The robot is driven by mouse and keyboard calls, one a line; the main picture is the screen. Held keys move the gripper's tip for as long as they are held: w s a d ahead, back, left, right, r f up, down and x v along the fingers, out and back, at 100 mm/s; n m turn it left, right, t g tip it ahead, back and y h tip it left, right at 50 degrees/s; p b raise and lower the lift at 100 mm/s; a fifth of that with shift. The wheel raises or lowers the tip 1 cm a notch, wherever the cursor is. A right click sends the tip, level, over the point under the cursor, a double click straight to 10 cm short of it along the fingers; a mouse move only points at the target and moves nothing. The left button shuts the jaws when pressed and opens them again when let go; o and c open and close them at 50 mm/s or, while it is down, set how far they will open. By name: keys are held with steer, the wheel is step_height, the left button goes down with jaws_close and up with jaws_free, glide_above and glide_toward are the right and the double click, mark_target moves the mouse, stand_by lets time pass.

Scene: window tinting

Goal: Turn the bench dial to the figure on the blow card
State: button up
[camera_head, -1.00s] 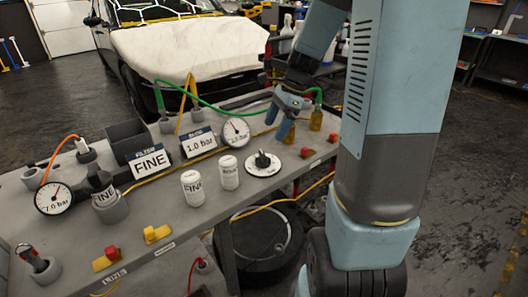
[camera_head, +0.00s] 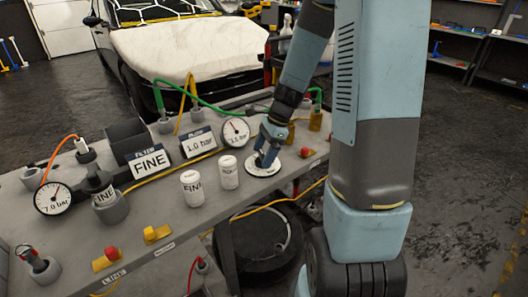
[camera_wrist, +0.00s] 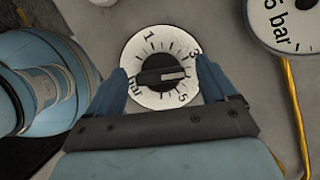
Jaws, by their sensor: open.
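The bench dial is a white plate (camera_head: 249,169) with a black knob (camera_wrist: 162,76), seen from above in the wrist view. Its face (camera_wrist: 158,48) shows 1, 3 and 5. The knob's bar lies roughly crosswise, its pale mark to the right, between 3 and 5. My gripper (camera_wrist: 161,72) is open, with one blue finger on each side of the knob and gaps visible; height above the plate is unclear. In the head view my gripper (camera_head: 266,160) covers most of the dial. The blow card (camera_head: 199,145) reads 1.0 bar; its small heading is blurred.
A gauge (camera_head: 236,131) behind the dial seems to read 3.5 bar; it also shows in the wrist view (camera_wrist: 285,20). Two white cans (camera_head: 228,172) (camera_head: 192,188) stand left of the dial. A red button (camera_head: 305,152) is to its right. A FINE card (camera_head: 149,162) stands farther left.

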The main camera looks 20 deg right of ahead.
steer(key=c, duration=1.1)
steer(key=shift+o, duration=0.2)
steer(key=n+g, duration=0.1)
steer(key=n, duration=0.2)
steer(key=n+g, duration=0.1)
steer(key=n, duration=0.1)
steer(key=shift+w+n, duration=0.2)
steer(key=shift+n, duration=0.2)
steer(key=n, duration=0.2)
steer(key=n+g+h, duration=0.1)
steer(key=n, duration=0.1)
steer(key=shift+g+h, duration=0.3)
steer(key=n, duration=0.2)
steer(key=n+h, duration=0.1)
steer(key=n, duration=0.2)
steer(key=shift+w+a+r+g, duration=0.1)
steer(key=shift+a+g, duration=0.05)
steer(key=shift+g, duration=0.25)
steer(key=n+h, duration=0.2)
steer(key=n, duration=0.2)
steer(key=shift+n, duration=0.4)
